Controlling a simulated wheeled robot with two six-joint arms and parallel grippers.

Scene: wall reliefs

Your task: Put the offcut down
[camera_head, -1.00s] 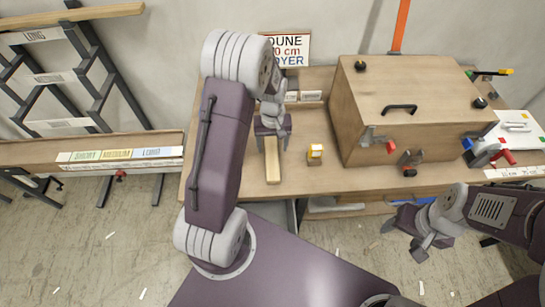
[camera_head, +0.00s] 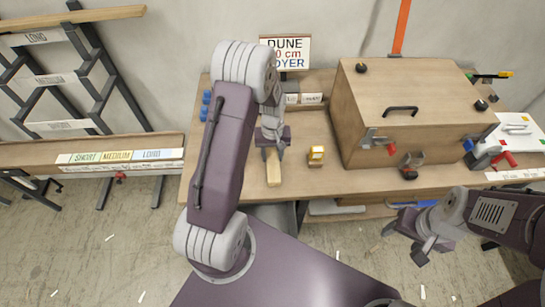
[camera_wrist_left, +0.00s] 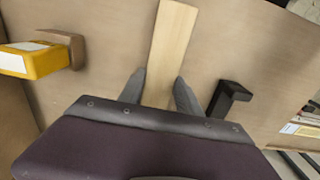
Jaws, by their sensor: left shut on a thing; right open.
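The offcut is a short pale wooden strip (camera_head: 273,171) at the front of the workbench. My left gripper (camera_head: 271,146) is shut on its far end. In the left wrist view the offcut (camera_wrist_left: 172,40) runs away from between the two fingers (camera_wrist_left: 160,92). It lies close over the bench top; I cannot tell whether it touches. My right gripper (camera_head: 420,245) is open and empty, low at the right in front of the bench.
A yellow block-like tool (camera_head: 316,155) stands right of the offcut, also in the left wrist view (camera_wrist_left: 35,58). A black bracket (camera_wrist_left: 230,97) is beside the gripper. A large wooden box (camera_head: 400,115) fills the bench's right. A sign (camera_head: 287,52) stands behind.

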